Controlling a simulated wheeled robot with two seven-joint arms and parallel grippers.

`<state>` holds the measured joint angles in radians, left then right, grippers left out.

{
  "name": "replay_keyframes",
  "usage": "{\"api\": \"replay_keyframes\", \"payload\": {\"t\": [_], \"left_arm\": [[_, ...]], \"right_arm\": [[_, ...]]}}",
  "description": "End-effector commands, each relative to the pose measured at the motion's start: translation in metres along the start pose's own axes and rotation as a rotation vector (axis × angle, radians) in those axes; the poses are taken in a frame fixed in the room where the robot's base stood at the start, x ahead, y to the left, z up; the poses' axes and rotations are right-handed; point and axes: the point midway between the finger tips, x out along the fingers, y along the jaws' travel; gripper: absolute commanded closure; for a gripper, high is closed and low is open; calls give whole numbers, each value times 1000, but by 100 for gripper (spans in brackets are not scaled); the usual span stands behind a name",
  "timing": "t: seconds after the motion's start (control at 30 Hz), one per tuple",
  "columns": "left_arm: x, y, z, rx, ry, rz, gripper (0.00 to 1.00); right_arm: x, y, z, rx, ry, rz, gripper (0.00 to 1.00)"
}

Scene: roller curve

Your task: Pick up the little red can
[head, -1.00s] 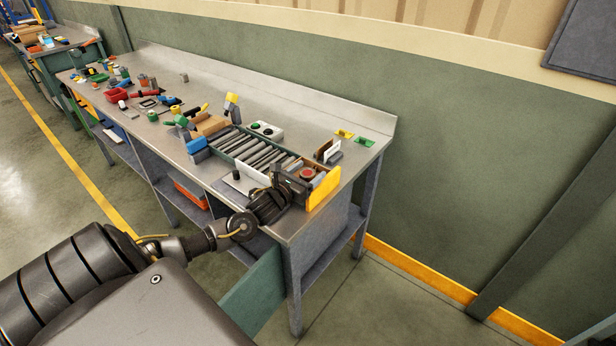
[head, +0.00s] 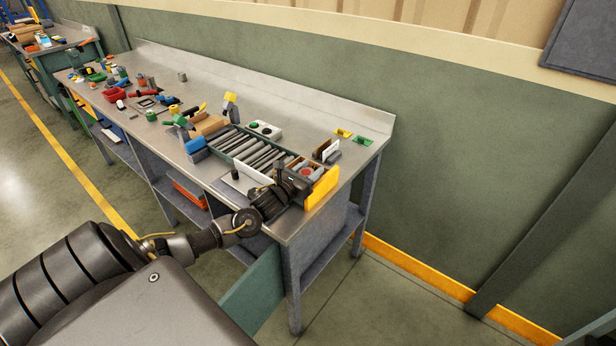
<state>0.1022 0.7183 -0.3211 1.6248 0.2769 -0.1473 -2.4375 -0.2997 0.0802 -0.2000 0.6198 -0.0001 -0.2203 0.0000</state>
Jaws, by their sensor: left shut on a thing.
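The little red can (head: 306,171) shows as a small red round top at the right end of the roller track, close behind the yellow end plate (head: 323,187). My left gripper (head: 297,178) reaches in from the left over the bench's front edge and is shut on the can. The gripper's dark body hides the can's near side and most of the fingers. I cannot tell whether the can is clear of the surface under it. My right gripper is out of view.
The roller track (head: 255,150) runs left from the can along the metal bench (head: 345,120). A white box with green and dark buttons (head: 264,130) stands behind it. Blue, green and yellow pieces crowd its left end. A green and a yellow piece (head: 343,133) lie at the back right.

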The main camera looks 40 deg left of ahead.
Motion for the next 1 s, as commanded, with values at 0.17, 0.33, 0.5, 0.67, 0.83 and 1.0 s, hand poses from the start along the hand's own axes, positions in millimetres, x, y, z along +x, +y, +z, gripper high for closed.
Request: {"api": "replay_keyframes", "payload": {"t": [0.17,0.33,0.5,0.67,0.83,1.0], "left_arm": [[0,1,6,1,-2,1,83],[0,1,25,2,-5,-1,83],[-16,13,52,8,-2,-2,83],[-46,38,90,13,4,-3,83],[-74,61,106,8,7,-4,83],[-89,74,118,3,5,-2,83]], "right_arm": [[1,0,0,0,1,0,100],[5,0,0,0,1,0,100],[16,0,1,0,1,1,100],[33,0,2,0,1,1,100],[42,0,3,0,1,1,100],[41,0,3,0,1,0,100]]}}
